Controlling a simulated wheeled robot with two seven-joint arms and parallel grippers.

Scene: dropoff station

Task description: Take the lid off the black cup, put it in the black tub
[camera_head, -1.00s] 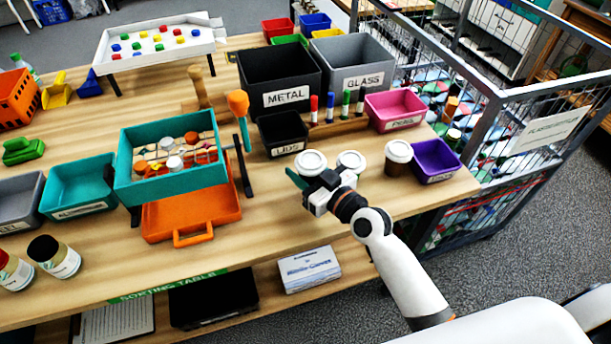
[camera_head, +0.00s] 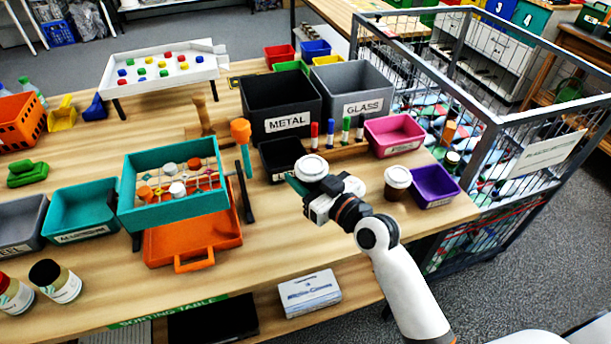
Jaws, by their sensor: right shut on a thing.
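My right gripper (camera_head: 304,186) is shut at a white round lid (camera_head: 312,167), just in front of the black tub marked LIDS (camera_head: 283,173). The lid shows at the fingertips, above the tabletop. The black cup is not clearly visible; the gripper hides the area below and behind the lid. The tub stands open on the table, behind and left of the lid. My left gripper is not in view.
A brown cup with a white lid (camera_head: 397,184) stands right of my gripper, beside a purple tub (camera_head: 434,200). Several upright markers (camera_head: 330,133) stand behind. A teal box (camera_head: 128,213) is to the left. Bare tabletop (camera_head: 290,235) lies in front.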

